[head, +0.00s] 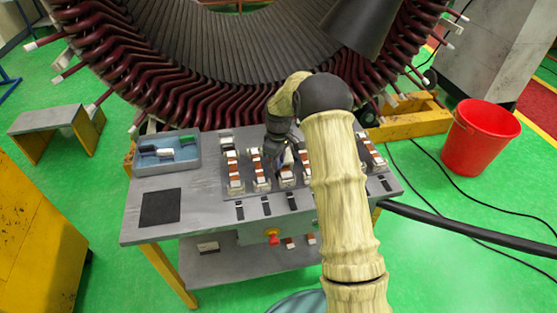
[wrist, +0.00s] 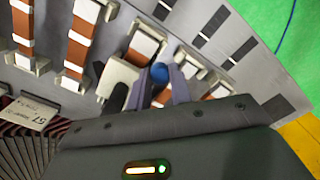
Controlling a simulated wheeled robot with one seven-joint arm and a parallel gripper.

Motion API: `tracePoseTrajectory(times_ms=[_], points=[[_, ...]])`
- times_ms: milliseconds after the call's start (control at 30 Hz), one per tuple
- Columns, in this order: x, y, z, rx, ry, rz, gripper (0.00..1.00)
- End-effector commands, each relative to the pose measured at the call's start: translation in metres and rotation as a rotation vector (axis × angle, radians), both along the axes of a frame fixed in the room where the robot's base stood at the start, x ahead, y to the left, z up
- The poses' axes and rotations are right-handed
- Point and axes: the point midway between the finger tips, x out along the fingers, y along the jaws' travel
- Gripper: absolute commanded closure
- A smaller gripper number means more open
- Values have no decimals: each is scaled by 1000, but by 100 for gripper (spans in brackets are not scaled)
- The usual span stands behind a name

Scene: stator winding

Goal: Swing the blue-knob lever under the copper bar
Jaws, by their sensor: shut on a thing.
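The blue knob (wrist: 159,72) of the lever shows between the finger tips of my gripper (wrist: 163,84) in the wrist view. My gripper is shut on it. Most of the lever is hidden behind the fingers. A pale block with a dark part (wrist: 120,78) stands just left of the knob. A copper bar (wrist: 138,58) with white ends runs close behind the block and knob, partly covered by them. In the head view my gripper (head: 284,148) is over the middle of the bench's row of bars, and the knob cannot be made out there.
Further copper bars (head: 234,168) stand on both sides on the grey bench (head: 150,225). A blue-grey tray (head: 142,161) with small parts and a black pad (head: 160,207) are at left. The large stator (head: 130,85) rises behind. A red bucket (head: 478,140) stands at right.

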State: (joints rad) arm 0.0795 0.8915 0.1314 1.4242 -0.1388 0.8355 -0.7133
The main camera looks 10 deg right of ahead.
Motion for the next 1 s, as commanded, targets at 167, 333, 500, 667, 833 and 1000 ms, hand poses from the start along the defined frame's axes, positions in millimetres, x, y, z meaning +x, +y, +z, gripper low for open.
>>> tracePoseTrajectory(times_ms=[167,333,500,667,833,1000], points=[[1,-3,1,1,-2,62,100],[2,-7,1,1,-2,164,100],[3,-12,1,2,-1,304,100],[5,-18,2,3,-2,453,100],[9,-24,2,2,-1,616,100],[13,-28,2,1,-2,775,100]])
